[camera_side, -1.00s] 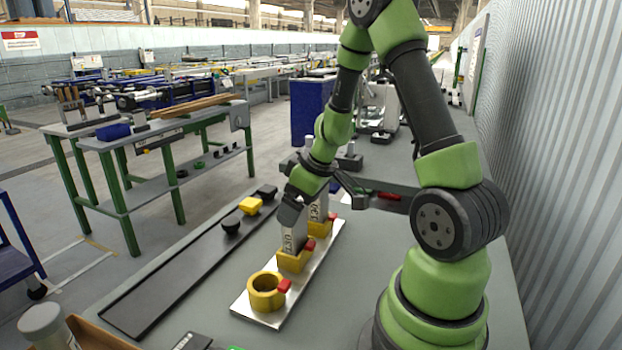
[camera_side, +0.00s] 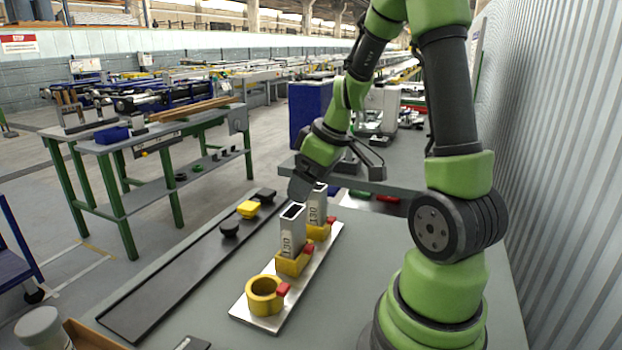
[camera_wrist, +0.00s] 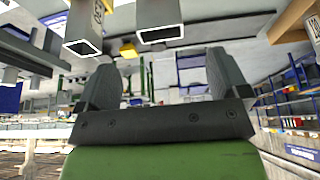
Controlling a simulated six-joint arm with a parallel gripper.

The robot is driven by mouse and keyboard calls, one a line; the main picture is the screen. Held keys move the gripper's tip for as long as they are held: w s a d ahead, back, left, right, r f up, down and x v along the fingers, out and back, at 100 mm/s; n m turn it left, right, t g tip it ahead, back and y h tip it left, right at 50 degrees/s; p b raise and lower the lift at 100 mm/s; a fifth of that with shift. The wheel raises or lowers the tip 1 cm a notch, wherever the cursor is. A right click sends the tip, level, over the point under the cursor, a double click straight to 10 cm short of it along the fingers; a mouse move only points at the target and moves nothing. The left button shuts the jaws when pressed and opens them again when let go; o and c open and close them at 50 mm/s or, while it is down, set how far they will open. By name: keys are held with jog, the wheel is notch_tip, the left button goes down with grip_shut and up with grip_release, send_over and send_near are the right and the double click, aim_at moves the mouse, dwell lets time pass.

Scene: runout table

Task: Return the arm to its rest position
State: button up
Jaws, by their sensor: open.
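My green arm reaches over the table from the right in the side view. My gripper (camera_side: 303,190) is above and just behind the front grey square tube (camera_side: 292,232), apart from it as far as I can see. In the wrist view the two dark fingers of my gripper (camera_wrist: 165,85) stand wide apart with nothing between them. The front tube stands upright in a yellow square holder (camera_side: 291,266). A second grey tube (camera_side: 317,206) stands in another yellow holder (camera_side: 319,233) behind it, partly hidden by my gripper. The wrist view shows the tubes' open ends (camera_wrist: 160,33).
A yellow ring holder (camera_side: 264,296) is empty at the front of the metal plate (camera_side: 250,318). A grey ribbed wall (camera_side: 560,180) bounds the right.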

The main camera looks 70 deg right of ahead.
jog(key=s+a+r+m+t, duration=0.1)
jog(key=a+r, duration=0.7)
jog(key=a, duration=0.3)
jog(key=s+a+r+m+t+y, duration=0.1)
jog(key=s+a+r+m+y, duration=0.1)
jog(key=s+a, duration=0.4)
jog(key=shift+s+a+r+m+t, duration=0.35)
jog(key=shift+s+r+m, duration=0.15)
jog(key=shift+s+r, duration=0.4)
